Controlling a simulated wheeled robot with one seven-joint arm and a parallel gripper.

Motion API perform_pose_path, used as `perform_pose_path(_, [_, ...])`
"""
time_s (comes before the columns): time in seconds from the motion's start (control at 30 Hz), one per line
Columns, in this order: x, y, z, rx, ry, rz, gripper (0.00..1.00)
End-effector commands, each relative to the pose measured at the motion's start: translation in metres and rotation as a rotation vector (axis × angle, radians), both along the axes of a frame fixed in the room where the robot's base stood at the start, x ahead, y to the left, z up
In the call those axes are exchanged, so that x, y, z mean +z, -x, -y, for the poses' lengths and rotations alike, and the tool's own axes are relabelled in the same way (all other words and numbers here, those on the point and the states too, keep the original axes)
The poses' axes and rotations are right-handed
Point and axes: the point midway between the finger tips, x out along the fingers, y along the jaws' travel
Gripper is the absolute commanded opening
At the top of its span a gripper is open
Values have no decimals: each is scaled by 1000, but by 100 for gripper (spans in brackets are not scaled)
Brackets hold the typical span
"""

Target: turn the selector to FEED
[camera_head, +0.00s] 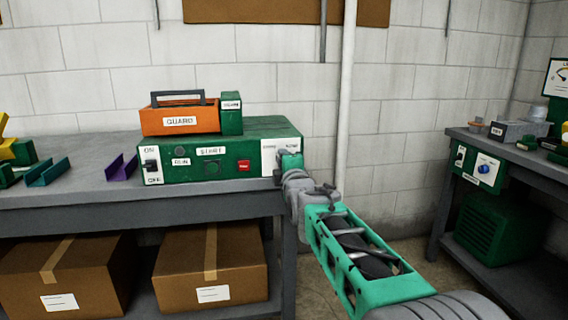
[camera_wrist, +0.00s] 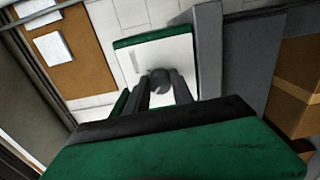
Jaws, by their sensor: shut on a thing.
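The green control box (camera_head: 220,170) stands on the grey workbench, with a white selector panel (camera_head: 268,158) at its right end. The panel carries two small labels at its top, too blurred to read surely. My gripper (camera_head: 284,168) is at this panel and hides the selector in the head view. In the wrist view the dark round selector knob (camera_wrist: 160,77) stands out from the white panel (camera_wrist: 183,62). The two fingers of my gripper (camera_wrist: 162,90) are shut on it, one on each side. The knob's pointer direction cannot be told.
An orange GUARD box (camera_head: 180,121) sits on top of the control box. An ON/OFF switch (camera_head: 151,166) and a red button (camera_head: 244,165) are on its front. Cardboard boxes (camera_head: 211,267) lie on the shelf below. A second bench (camera_head: 460,134) stands at right.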

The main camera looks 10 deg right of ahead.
Motion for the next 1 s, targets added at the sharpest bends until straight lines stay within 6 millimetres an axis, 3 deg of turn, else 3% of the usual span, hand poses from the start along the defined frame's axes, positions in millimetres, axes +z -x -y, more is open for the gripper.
perform_pose_path(0.17, [1,0,1,-1,1,2,0])
perform_pose_path(0.2, [1,0,1,-1,0,3,31])
perform_pose_path(0.43, [1,0,0,-1,0,2,50])
perform_pose_path(0.77, [1,6,0,0,-1,1,50])
perform_pose_path(1.0, [3,51,1,-1,-1,3,50])
